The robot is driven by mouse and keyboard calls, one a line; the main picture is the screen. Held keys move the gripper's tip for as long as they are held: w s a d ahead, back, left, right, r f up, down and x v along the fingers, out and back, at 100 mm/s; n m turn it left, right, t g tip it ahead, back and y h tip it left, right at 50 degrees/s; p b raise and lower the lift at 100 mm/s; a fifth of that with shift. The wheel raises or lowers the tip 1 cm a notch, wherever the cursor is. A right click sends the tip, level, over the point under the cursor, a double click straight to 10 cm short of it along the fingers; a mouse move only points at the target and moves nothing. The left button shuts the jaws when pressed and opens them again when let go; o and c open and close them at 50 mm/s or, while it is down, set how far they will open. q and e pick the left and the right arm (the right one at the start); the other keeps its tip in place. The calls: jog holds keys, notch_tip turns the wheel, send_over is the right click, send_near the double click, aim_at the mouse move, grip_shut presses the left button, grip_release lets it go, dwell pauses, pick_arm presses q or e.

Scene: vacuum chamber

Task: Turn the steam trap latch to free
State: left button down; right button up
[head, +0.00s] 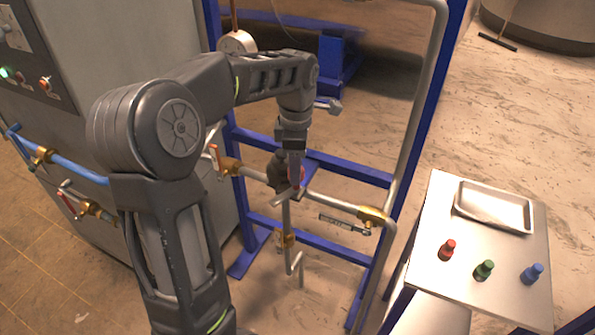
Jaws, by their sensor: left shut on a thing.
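A dark, rounded fitting, which looks like the steam trap (277,172), sits on the steel pipe run in the blue frame. My left arm reaches over from the left, and my left gripper (294,186) points down at the front of this fitting. The gripper is shut on a small part there, seemingly the steam trap latch. The fingers cover most of that part, so its exact angle is hidden. A short pale metal piece (282,199) shows just below the fingertips. My right gripper is out of view.
A blue frame (352,172) and a tall bent pipe (419,95) surround the pipework. A red-handled valve (217,160) is left of the gripper. At right, a table (425,250) holds a tray (493,190) and red, green and blue bottles. A grey cabinet (110,60) stands at left.

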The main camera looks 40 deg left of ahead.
pick_arm(q)
jog(key=n, duration=0.4)
jog(key=shift+n, duration=0.4)
jog(key=c, duration=0.9)
grip_release()
notch_tip(320, 180, up, 8)
jog(key=shift+f, duration=0.1)
jog(key=shift+s, duration=0.1)
dwell(0.3)
